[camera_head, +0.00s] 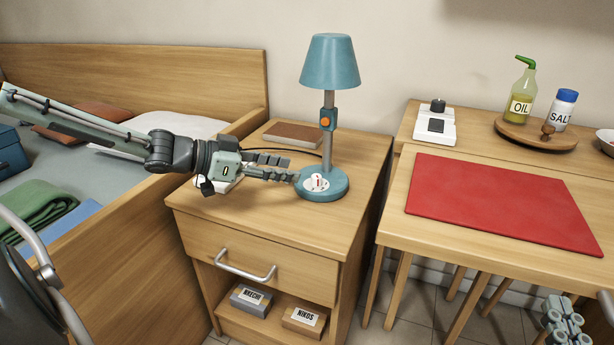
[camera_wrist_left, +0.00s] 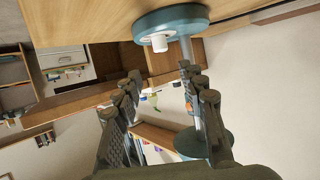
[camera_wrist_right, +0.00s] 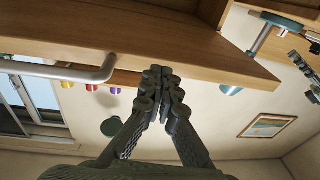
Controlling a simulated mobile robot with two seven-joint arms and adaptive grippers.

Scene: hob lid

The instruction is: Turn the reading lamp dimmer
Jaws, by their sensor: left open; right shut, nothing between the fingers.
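The reading lamp (camera_head: 329,70) has a teal shade, a grey post with an orange button, and a round teal base (camera_head: 335,190) on the nightstand. The dimmer (camera_head: 317,181) is a white knob with a red mark on the base's front left; it also shows in the left wrist view (camera_wrist_left: 159,42). My left gripper (camera_head: 291,170) is open and empty, just left of the base, its fingers pointing towards the knob but not around it. My right gripper (camera_head: 562,318) is at the bottom right, low beside the red-mat table; in the right wrist view its fingers (camera_wrist_right: 163,76) are shut and empty.
The nightstand (camera_head: 230,225) carries a brown book (camera_head: 294,135) behind my left gripper and a white item partly hidden under it. A bed (camera_head: 180,70) stands left. Right is a table with a red mat (camera_head: 505,203), and a tray (camera_head: 535,138) with oil and salt.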

